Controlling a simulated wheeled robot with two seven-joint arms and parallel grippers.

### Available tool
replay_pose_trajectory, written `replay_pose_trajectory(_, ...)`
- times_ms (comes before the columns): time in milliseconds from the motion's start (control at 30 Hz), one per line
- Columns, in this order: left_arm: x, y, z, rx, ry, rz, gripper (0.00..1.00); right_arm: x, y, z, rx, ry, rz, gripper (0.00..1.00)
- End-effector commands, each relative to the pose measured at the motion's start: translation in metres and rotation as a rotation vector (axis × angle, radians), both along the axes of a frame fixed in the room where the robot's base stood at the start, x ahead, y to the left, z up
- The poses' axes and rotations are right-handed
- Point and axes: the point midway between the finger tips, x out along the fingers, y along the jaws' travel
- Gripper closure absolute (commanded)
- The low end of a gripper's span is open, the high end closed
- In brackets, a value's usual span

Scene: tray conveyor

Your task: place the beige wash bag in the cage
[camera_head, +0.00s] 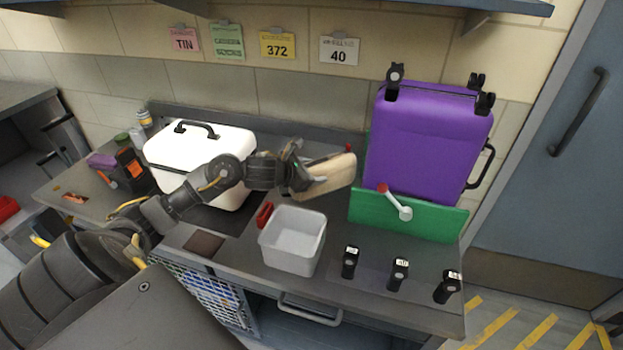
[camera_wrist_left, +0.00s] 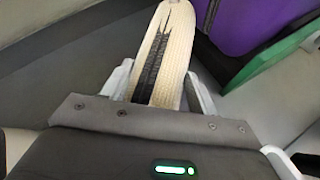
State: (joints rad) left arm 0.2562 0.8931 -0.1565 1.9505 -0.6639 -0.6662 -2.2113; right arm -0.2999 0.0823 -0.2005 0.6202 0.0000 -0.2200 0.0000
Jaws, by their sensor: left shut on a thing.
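The beige wash bag (camera_head: 335,173) is held in my left gripper (camera_head: 304,176), above the counter and behind the light grey bin. In the left wrist view the bag (camera_wrist_left: 168,55), pale with a dark zip along it, sits between the two fingers of the gripper (camera_wrist_left: 160,92). The gripper is shut on it. A wire mesh (camera_head: 205,292), seemingly the cage, shows below the counter's front edge; my arm and body hide part of it, and its opening is not clear. My right gripper is not in view.
A light grey bin (camera_head: 292,240) stands on the counter (camera_head: 225,262) below the bag. A white case (camera_head: 190,150) is at left, with a purple suitcase (camera_head: 425,140) and green panel (camera_head: 400,214) at right. Several black tagged items (camera_head: 398,274) line the front right.

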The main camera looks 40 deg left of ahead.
Motion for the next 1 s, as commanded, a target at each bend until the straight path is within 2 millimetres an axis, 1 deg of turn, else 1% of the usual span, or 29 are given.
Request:
replay_pose_trajectory(33,-0.001,-0.001,-0.008,-0.007,0.004,0.001,0.77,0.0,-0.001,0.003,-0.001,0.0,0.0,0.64)
replay_pose_trajectory(100,-0.001,-0.001,-0.018,-0.007,0.005,0.002,0.77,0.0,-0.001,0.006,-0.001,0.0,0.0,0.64)
replay_pose_trajectory(200,0.0,0.0,-0.026,-0.005,0.0,0.0,0.77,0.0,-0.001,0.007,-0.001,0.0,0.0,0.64)
replay_pose_trajectory(567,0.0,0.0,-0.031,-0.001,-0.002,-0.001,0.77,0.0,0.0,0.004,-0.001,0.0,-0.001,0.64)
replay_pose_trajectory(600,-0.001,0.0,-0.031,0.0,0.001,-0.001,0.37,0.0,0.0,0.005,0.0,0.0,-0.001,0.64)
replay_pose_trajectory(733,-0.001,0.0,-0.031,-0.001,0.002,-0.001,0.2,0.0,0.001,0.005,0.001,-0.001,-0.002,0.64)
replay_pose_trajectory(767,-0.001,0.0,-0.031,-0.001,0.002,-0.001,0.18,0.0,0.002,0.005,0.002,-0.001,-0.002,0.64)
replay_pose_trajectory(1000,-0.001,0.0,-0.03,-0.001,0.002,-0.001,0.18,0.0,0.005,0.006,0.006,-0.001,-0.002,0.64)
